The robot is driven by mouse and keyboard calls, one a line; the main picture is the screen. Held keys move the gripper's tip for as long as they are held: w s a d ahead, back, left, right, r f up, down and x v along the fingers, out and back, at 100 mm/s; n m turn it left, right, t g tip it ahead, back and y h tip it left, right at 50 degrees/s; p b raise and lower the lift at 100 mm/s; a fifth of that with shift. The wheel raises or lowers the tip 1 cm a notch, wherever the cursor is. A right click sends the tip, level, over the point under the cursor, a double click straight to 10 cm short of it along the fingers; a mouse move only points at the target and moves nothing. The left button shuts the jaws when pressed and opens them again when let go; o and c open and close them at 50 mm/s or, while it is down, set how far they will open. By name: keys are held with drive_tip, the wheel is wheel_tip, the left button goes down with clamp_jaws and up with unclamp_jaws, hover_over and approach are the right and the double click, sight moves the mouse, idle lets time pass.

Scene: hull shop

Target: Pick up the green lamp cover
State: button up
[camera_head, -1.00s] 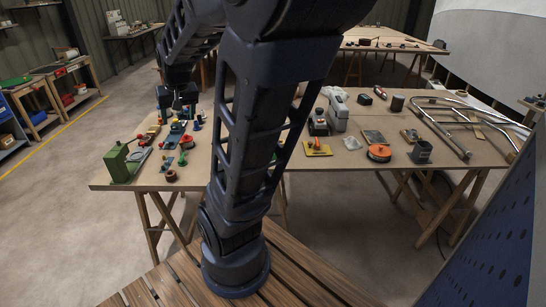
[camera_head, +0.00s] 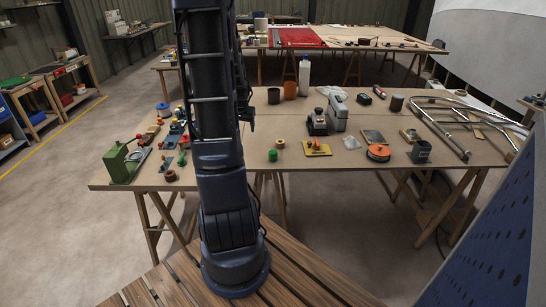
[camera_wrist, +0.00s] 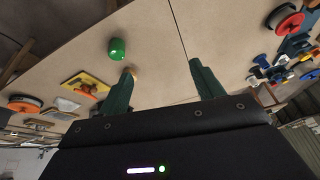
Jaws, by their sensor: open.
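A small round green lamp cover (camera_head: 272,155) sits on the wooden table, near the front edge and just right of my arm in the head view. In the wrist view the green lamp cover (camera_wrist: 117,48) lies beyond and left of my gripper (camera_wrist: 161,68). My gripper's two green fingers are spread apart with nothing between them. The left fingertip is nearer to the cover but appears apart from it. In the head view my arm hides part of the table, and the fingers are not clear there.
A small yellowish ring (camera_head: 280,143) sits close beside the cover. A yellow plate with orange parts (camera_head: 316,148) and an orange reel (camera_head: 378,152) stand to the right. A green machine (camera_head: 121,163) and several small parts crowd the left.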

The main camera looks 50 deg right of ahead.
drive_tip(key=s+d+f+m+g+h, duration=0.1)
drive_tip(key=s+d+f, duration=0.2)
drive_tip(key=d+f, duration=0.25)
drive_tip(key=s+d+f+m, duration=0.2)
drive_tip(key=s+d+f, duration=0.15)
drive_tip(key=d, duration=0.25)
hover_over(273, 152)
drive_tip(key=a, duration=0.2)
drive_tip(key=f, duration=0.2)
drive_tip(key=s+f, duration=0.1)
drive_tip(key=f, duration=0.1)
drive_tip(key=shift+d+f, duration=0.2)
drive_tip(key=shift+a+x, duration=0.2)
drive_tip(key=shift+x, duration=1)
drive_tip(key=shift+a+x, duration=0.15)
drive_tip(key=shift+x, duration=2)
drive_tip(key=shift+c, duration=0.5)
drive_tip(key=c, duration=0.9)
